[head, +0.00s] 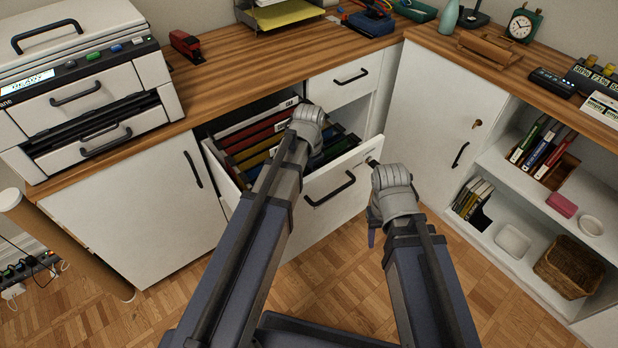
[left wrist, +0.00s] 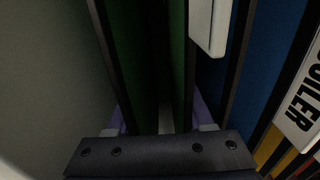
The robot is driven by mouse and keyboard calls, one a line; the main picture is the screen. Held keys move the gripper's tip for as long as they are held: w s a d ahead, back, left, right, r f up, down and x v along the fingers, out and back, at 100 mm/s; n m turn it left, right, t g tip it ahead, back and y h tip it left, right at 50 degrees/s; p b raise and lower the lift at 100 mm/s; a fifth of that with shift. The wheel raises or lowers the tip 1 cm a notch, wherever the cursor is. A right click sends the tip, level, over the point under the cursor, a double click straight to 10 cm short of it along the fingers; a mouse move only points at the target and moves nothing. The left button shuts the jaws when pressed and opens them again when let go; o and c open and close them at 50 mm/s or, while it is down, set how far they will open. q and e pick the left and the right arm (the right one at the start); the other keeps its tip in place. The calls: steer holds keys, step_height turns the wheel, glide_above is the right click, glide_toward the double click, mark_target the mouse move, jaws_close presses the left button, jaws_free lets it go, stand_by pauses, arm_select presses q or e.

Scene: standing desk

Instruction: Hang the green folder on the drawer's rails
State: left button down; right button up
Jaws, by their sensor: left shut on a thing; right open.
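The drawer (head: 342,172) stands open in the white cabinet, with red, yellow and other coloured folders hanging across it. My left gripper (head: 309,122) is over the drawer's front part, its fingertips hidden from the head camera. In the left wrist view, the green folder (left wrist: 178,65) stands between the two fingers (left wrist: 163,122), and the gripper is shut on it. A blue folder (left wrist: 270,65) is close beside it on the right. Whether the green folder's hooks rest on the rails cannot be seen. My right gripper (head: 378,205) is open and empty, just right of the drawer front.
A label reading "BOILER" (left wrist: 300,105) is on a folder beyond the blue one. A closed drawer (head: 350,78) is above right. The printer (head: 80,85) and red stapler (head: 187,46) stand on the desktop. Open shelves (head: 520,190) are at the right.

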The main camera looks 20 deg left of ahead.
arm_select(q)
steer(key=shift+c, duration=1)
jaws_free()
step_height(320, 180, up, 8)
steer(key=p, duration=0.8)
arm_select(e)
step_height(320, 180, up, 8)
steer(key=shift+f, duration=0.1)
